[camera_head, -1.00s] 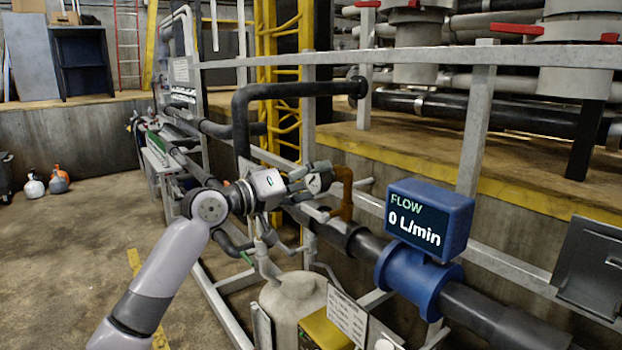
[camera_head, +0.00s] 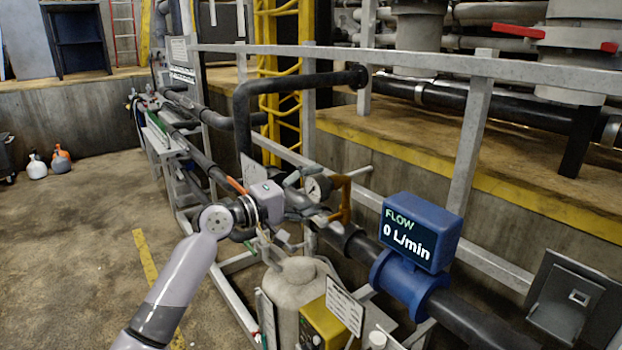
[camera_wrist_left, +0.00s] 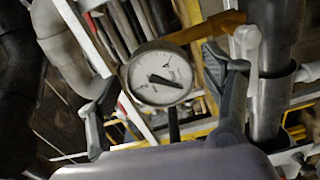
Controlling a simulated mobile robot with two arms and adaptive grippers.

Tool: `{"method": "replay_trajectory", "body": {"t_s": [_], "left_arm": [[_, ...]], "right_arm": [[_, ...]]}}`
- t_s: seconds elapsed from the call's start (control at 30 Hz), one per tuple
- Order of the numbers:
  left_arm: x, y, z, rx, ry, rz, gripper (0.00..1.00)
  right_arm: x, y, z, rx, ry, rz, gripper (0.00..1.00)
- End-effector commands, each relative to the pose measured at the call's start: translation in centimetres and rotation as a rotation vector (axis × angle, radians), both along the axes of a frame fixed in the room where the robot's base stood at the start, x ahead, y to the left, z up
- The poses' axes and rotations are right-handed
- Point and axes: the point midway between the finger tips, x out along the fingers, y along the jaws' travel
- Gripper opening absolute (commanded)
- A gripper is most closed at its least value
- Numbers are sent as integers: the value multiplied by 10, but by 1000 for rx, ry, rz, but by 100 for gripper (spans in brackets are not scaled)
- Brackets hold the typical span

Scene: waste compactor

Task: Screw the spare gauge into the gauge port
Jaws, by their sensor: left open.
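A round gauge (camera_head: 318,188) with a white face and dark rim is at the pipework beside an orange-brown pipe (camera_head: 340,205). It fills the middle of the left wrist view (camera_wrist_left: 160,77), with a dark stem below its rim. Whether the stem sits in the gauge port cannot be told. My left gripper (camera_head: 312,196) is open, with its fingers spread on either side of the gauge. In the left wrist view there are gaps between the gauge and both fingers. My right gripper does not show.
A blue flow meter (camera_head: 420,232) reading 0 L/min sits on a dark pipe to the right. A grey tank (camera_head: 298,292) and yellow box (camera_head: 328,325) stand below. A grey rail (camera_head: 420,62) crosses behind.

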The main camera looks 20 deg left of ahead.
Motion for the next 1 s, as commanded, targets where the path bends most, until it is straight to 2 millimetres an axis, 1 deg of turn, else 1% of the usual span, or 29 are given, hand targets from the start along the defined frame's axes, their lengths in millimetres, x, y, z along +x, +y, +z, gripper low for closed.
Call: {"method": "replay_trajectory", "body": {"t_s": [0.03, 0.2, 0.3, 0.47, 0.53, 0.67, 0.9, 1.0], "left_arm": [[0, 0, 6, -30, 24, 0, 74], [0, 0, 5, -129, 102, 1, 74], [0, 0, 3, -175, 137, 1, 74], [0, 0, 0, -206, 161, 1, 74], [0, 0, 1, -223, 175, 1, 74], [0, 0, 5, -296, 232, 1, 74], [0, 0, 5, -448, 351, 1, 74], [0, 0, 4, -507, 397, 1, 74]], "right_arm": [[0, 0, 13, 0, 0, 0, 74], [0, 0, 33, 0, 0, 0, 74], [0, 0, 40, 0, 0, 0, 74], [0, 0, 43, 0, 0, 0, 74], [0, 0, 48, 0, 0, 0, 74], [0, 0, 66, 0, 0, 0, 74], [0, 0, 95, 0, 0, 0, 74], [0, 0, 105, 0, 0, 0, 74]]}}
